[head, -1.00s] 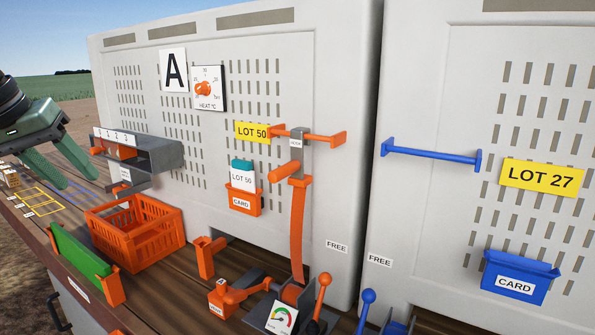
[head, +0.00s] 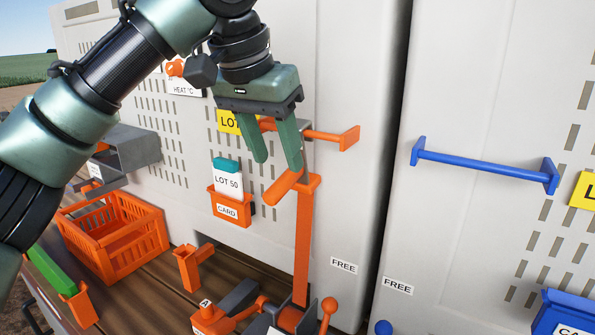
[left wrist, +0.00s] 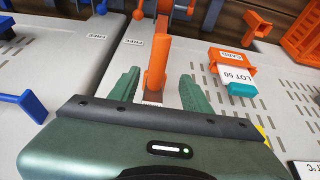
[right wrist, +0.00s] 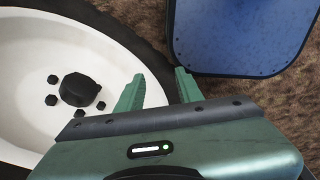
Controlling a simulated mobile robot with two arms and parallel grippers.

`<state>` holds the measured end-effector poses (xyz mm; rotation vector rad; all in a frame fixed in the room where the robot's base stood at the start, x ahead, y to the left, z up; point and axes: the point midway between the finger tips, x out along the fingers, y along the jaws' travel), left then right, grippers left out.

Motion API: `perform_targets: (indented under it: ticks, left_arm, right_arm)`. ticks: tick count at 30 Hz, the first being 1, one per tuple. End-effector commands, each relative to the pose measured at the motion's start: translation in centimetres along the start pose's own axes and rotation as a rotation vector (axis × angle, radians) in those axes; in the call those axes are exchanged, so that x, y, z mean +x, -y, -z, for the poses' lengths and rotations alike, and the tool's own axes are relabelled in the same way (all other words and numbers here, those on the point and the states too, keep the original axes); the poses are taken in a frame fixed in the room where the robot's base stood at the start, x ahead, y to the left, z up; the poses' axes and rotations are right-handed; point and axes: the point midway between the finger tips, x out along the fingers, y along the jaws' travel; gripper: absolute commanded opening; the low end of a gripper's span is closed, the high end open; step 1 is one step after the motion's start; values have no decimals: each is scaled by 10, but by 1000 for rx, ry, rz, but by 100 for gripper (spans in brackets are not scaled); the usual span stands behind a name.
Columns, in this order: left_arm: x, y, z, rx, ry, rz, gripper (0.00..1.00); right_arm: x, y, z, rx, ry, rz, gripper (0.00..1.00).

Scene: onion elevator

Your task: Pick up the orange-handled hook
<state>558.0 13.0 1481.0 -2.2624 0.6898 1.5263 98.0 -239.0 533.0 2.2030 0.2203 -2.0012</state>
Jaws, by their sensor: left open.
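My left gripper (head: 280,161) is open, fingers pointing down, just above and around the handle's line. In the left wrist view the handle (left wrist: 157,62) lies between the two spread fingers, with no clear contact on either side. My right gripper (right wrist: 160,74) is open and empty, away from the panel, above a wheel and bare ground.
An orange upright strip (head: 302,245) runs below the hook. An orange card holder (head: 231,207) with a LOT 50 card is left of it. An orange crate (head: 112,235) stands on the wooden deck. A blue rail (head: 485,168) is on the right panel.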

Motion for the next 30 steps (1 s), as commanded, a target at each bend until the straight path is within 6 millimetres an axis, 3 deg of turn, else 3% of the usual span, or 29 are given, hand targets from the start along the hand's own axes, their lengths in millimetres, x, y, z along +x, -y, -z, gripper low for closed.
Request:
perform_targets:
  ticks: [11, 15, 22, 23, 28, 30]
  left_arm:
    - [47, -1, 9, -2, 3, 1, 48]
    - [62, -1, 8, -2, 0, 0, 48]
    - [65, -1, 8, -3, -2, 0, 48]
    - [64, -1, 8, -3, -1, 0, 45]
    - [64, -1, 8, -3, -1, 0, 0]
    - [64, -1, 8, -3, -1, 0, 0]
  right_arm:
    - [-31, 3, -17, -1, 28, 4, 36]
    - [-34, 3, -12, 0, 22, 4, 36]
    - [-32, 4, 2, 1, 2, 6, 36]
    - [-32, 5, 2, 2, 2, 7, 36]
    - [-32, 9, 0, 3, 4, 11, 36]
    - [-32, 9, -1, 3, 6, 11, 36]
